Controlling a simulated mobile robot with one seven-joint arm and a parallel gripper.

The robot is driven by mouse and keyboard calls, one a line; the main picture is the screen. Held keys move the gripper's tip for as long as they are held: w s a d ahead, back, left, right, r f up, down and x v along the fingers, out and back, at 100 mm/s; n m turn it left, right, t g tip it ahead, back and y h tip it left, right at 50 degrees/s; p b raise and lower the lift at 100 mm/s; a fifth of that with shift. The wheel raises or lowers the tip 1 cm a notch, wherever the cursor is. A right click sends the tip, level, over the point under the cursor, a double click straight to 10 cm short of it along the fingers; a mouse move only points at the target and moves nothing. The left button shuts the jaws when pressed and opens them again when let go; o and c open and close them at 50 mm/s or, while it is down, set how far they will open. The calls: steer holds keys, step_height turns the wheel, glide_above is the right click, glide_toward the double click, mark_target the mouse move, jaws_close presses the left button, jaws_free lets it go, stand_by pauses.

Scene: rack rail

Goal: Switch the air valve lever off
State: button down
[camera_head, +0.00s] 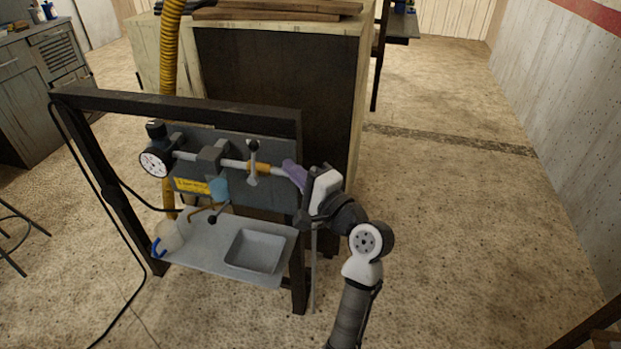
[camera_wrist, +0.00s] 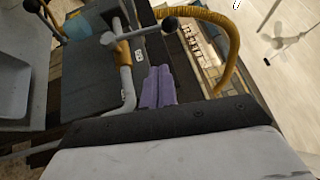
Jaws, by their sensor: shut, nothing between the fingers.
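A grey valve lever (camera_head: 253,163) with a dark ball knob sits on an orange valve body (camera_head: 261,168) on the pipe in the head view. In the wrist view the lever (camera_wrist: 148,32) sticks out from the orange body (camera_wrist: 122,52) and ends in a black ball. A second ball-ended lever (camera_head: 219,212) sits lower, near a light blue part. No readable label shows which one is the air valve. My gripper (camera_head: 291,170) has purple fingers, shut and empty, just right of the upper lever and apart from it. The fingers (camera_wrist: 158,87) also show in the wrist view.
A dark frame (camera_head: 180,101) carries the grey panel (camera_head: 280,153), with a round gauge (camera_head: 156,162) at its left. A shelf below holds a grey tray (camera_head: 256,250) and a pale container (camera_head: 168,236). A yellow hose (camera_head: 169,60) runs behind. The floor to the right is clear.

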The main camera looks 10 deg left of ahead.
mark_target(254, 154)
steer(key=shift+w+a+r+p, duration=0.15)
steer(key=shift+a+p, duration=0.1)
steer(key=shift+a, duration=0.65)
steer(key=shift+a+r+p, duration=0.1)
steer(key=shift+a+p, duration=0.15)
steer(key=shift+a, duration=0.6)
steer(key=shift+w+a+r+p, duration=0.15)
steer(key=shift+a+p, duration=0.1)
steer(key=shift+a, duration=0.65)
steer(key=shift+s+a+r+p, duration=0.1)
steer(key=shift+a+r+p, duration=0.2)
steer(key=shift+a, duration=0.2)
steer(key=shift+s+a+r+p, duration=0.1)
steer(key=shift+a+r+p, duration=0.15)
steer(key=shift+a, duration=0.2)
